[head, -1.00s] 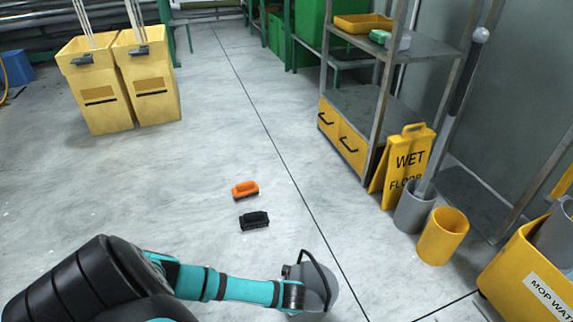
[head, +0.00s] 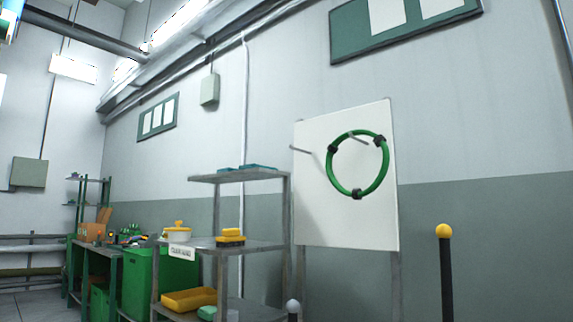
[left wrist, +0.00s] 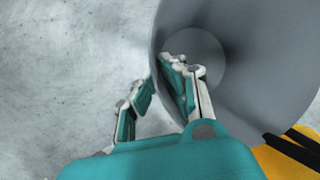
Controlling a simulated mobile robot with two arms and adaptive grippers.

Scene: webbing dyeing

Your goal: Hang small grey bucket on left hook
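The small grey bucket (left wrist: 245,85) fills the right of the left wrist view, with its round base seen inside. My left gripper (left wrist: 156,74) has its fingers close together at the bucket's rim, one inside the wall and one outside. It appears to pinch the rim; the contact is partly hidden. The left hook (head: 300,149) is a bare thin peg on the white board (head: 315,215) in the head view. The other hook (head: 358,139) carries a green hose ring (head: 332,174). Neither gripper shows in the head view, and my right gripper is in no view.
A metal shelf (head: 240,177) with trays and a yellow brush stands left of the board. A dark post with a yellow ball top (head: 444,231) stands at the right. A yellow object with black bars (left wrist: 285,160) lies below the bucket in the left wrist view.

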